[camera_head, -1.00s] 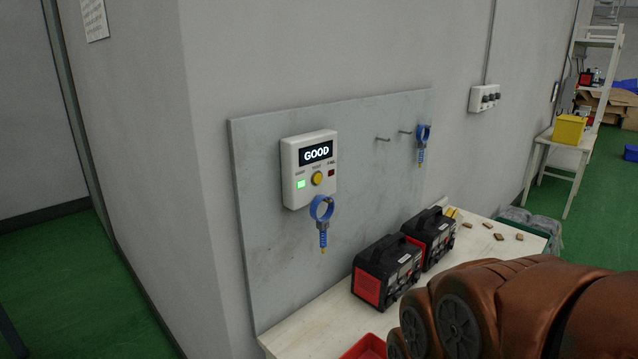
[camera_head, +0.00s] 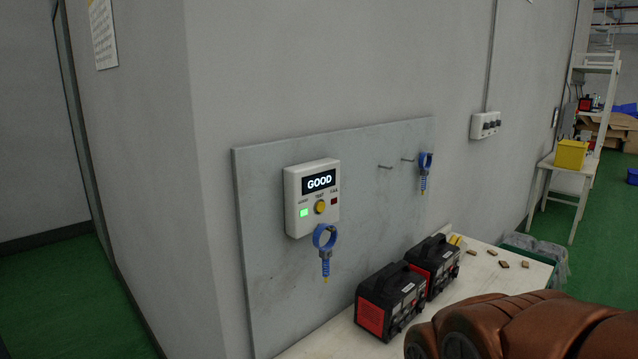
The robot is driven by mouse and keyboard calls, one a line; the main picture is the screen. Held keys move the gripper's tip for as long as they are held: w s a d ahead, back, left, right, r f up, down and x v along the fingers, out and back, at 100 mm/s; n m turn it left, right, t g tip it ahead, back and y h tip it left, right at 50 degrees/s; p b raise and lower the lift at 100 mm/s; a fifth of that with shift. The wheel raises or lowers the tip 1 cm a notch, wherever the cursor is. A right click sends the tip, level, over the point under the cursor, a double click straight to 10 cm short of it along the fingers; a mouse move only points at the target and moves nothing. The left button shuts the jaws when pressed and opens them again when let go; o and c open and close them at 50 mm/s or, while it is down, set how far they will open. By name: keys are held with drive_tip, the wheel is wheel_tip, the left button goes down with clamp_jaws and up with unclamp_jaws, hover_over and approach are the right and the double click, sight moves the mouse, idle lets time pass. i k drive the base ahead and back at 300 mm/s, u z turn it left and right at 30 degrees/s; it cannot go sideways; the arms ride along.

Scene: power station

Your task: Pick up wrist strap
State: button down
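One blue wrist strap (camera_head: 325,250) hangs just below the white tester box (camera_head: 312,198), whose screen reads GOOD and whose green light is lit. A second blue wrist strap (camera_head: 424,173) hangs from a peg near the right end of the grey board. Each strap has a loop at the top and a short stem pointing down. My brown arm shows at the lower right, in front of the table and away from both straps. My gripper is out of the picture.
The grey board (camera_head: 268,235) stands against the wall behind a pale table (camera_head: 330,343). Two black and red boxes (camera_head: 391,302) (camera_head: 433,263) and several small brown pieces (camera_head: 504,264) lie on it. A yellow bin (camera_head: 571,154) stands farther right.

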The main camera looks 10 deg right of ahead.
sight(325, 251)
drive_tip(key=u, duration=2.4)
drive_tip(key=k, duration=1)
drive_tip(key=z, duration=0.75)
drive_tip(key=i, duration=0.5)
drive_tip(key=u, duration=0.05)
